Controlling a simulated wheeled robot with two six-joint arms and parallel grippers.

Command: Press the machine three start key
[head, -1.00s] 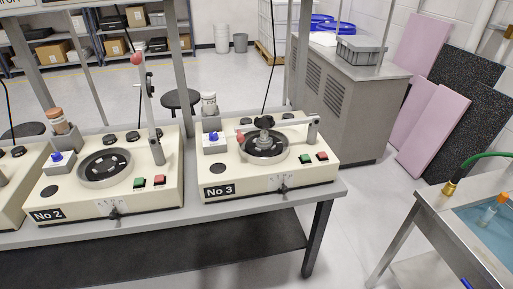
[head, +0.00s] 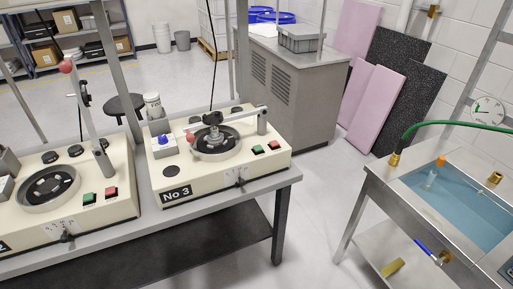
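Machine three (head: 210,172) is a cream box with a "No 3" plate (head: 176,194) on its front, standing on the bench in the middle of the head view. Its green start key (head: 258,149) and a red key (head: 274,145) sit side by side at the top right front. A round dark plate (head: 212,144) is on its top, with a grey arm lying down across it. A blue-knobbed white box (head: 163,146) sits at its left. Neither of my grippers shows in the head view.
Machine two (head: 75,190), its arm raised, stands left on the same bench (head: 200,212). At right is a steel sink (head: 392,196) with water and a green hose (head: 450,125). Open floor (head: 320,200) lies between bench and sink. A grey cabinet (head: 300,105) stands behind.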

